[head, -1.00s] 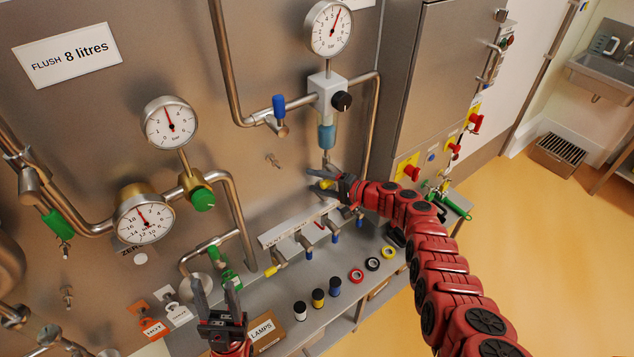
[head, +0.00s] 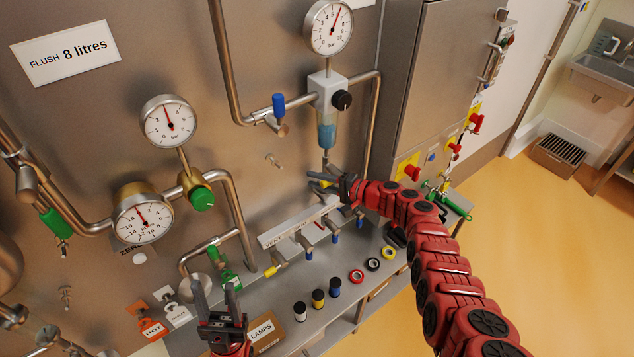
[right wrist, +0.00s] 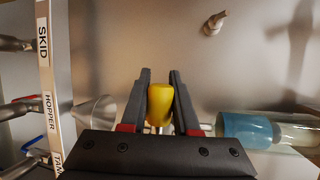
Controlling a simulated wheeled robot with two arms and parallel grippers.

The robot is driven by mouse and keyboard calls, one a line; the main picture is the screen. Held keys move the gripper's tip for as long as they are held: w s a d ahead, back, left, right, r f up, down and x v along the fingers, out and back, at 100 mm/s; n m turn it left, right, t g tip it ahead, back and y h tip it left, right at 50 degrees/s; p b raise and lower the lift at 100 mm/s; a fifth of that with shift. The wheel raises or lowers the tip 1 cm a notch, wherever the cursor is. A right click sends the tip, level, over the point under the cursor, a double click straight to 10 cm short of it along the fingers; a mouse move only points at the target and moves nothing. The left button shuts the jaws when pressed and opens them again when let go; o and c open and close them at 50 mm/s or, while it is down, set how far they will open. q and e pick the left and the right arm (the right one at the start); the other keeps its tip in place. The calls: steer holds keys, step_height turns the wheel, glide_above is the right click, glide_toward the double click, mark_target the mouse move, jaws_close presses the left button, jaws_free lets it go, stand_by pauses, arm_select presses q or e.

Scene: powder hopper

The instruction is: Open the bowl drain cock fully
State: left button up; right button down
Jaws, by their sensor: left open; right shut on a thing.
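The clear bowl (head: 327,134) with blue liquid hangs under the white block below the upper gauge. The yellow handle of its drain cock (right wrist: 160,103) is between my right gripper's fingers in the right wrist view. My right gripper (head: 322,181) is shut on this handle, just below the bowl. The bowl lies on its side at the right of the wrist view (right wrist: 262,131). The cock's body is mostly hidden behind the gripper. My left gripper (head: 214,284) is open and empty, at the lower left by the bench.
A labelled manifold rail (head: 290,232) with several small handles is below the right gripper. A bent pipe (head: 372,125) runs right of the bowl. Tape rolls (head: 372,264) lie on the bench.

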steer(key=shift+w+d+r+m+t+y+b, duration=0.15)
steer(key=shift+r+m+y+b, duration=0.35)
steer(key=shift+m+b, duration=0.5)
steer(key=shift+d+r+m+t+y+b, duration=0.1)
steer(key=shift+r+m+y+b, duration=0.4)
steer(key=shift+m+b, duration=0.5)
steer(key=shift+w+d+r+m+t+y+b, duration=0.15)
steer(key=shift+r+m+y+b, duration=0.25)
steer(key=shift+r+m+b, duration=0.55)
steer(key=shift+f, duration=0.3)
steer(key=c, duration=0.7)
jaws_free()
steer(key=shift+o, duration=0.2)
steer(key=shift+s, duration=0.1)
